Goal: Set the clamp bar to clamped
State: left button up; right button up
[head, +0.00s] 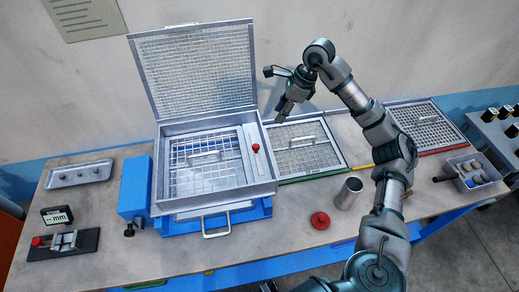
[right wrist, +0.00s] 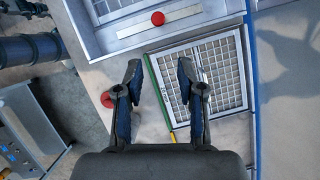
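The clamp bar (head: 249,152) is a pale strip with a red knob (head: 256,147), along the right side of the sieve frame inside the open metal box (head: 168,205). In the right wrist view the bar (right wrist: 180,15) and its red knob (right wrist: 157,18) show at the top. I cannot tell from its look whether it is clamped. My right gripper (head: 274,90) is open and empty, raised above and right of the box. Its spread fingers (right wrist: 158,78) show in the right wrist view over the bench and a mesh frame. My left gripper is not in view.
The box's mesh lid (head: 195,70) stands open behind it. A green-edged mesh frame (head: 303,146) lies right of the box. A metal cup (head: 347,193) and a red lid (head: 320,220) stand in front. A grey tray (head: 79,173) and a gauge (head: 57,215) are at left.

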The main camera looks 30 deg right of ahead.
aim_at(256, 146)
jog(key=p+x, duration=0.1)
jog(key=x, duration=1.5)
jog(key=shift+a, duration=0.1)
jog(key=shift+w+a+f, duration=0.1)
jog(key=shift+a+f, duration=0.3)
jog(key=shift+f, duration=0.15)
